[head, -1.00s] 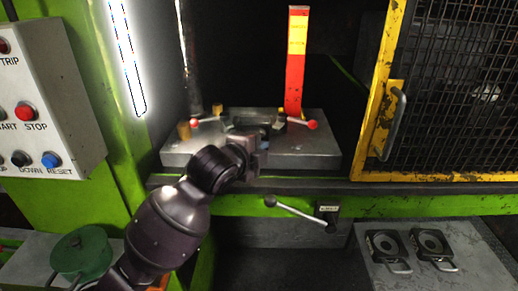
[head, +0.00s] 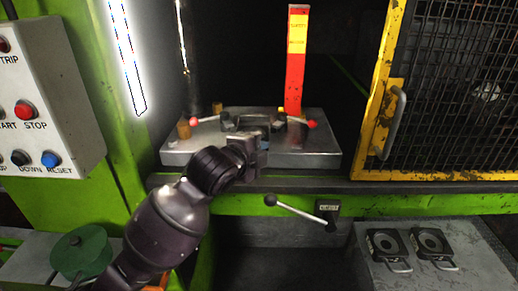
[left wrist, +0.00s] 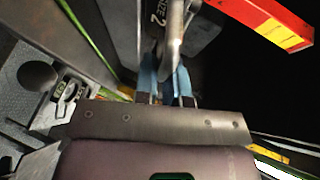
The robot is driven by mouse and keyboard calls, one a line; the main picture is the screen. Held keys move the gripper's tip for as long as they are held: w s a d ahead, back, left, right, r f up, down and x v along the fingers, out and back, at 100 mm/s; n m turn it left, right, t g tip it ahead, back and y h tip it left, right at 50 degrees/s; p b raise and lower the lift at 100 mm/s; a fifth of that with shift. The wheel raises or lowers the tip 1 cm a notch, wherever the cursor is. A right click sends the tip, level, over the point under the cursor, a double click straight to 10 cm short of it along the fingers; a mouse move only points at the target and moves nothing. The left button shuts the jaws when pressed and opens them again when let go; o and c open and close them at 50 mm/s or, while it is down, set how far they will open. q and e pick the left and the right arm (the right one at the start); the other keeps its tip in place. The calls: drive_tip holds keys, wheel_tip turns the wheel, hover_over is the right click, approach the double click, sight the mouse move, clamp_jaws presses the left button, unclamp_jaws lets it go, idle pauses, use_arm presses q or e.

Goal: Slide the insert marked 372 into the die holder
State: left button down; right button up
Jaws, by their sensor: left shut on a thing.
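The die holder (head: 310,151) is a thick grey metal block on the press bed, with red-knobbed levers at its left and right and a dark recess in the middle. My left gripper (head: 262,140) is at the front middle of it. In the left wrist view, its blue fingertips (left wrist: 167,85) are shut on a metal handle (left wrist: 174,40). The handle belongs to a dark insert (left wrist: 150,10) with white lettering ending in a 2; the full number is not readable. How far the insert sits in the holder is hidden by my wrist. My right gripper is not in view.
A red and yellow post (head: 296,70) stands behind the holder. A yellow-framed mesh guard (head: 368,125) is at the right, a control box (head: 45,100) at the left. A ball-ended lever (head: 298,211) sits below the bed. Two handled inserts (head: 386,247) lie on a lower-right table.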

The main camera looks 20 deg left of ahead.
use_arm(q)
drive_tip(key=shift+r, duration=0.15)
drive_tip(key=c, duration=1.1)
unclamp_jaws()
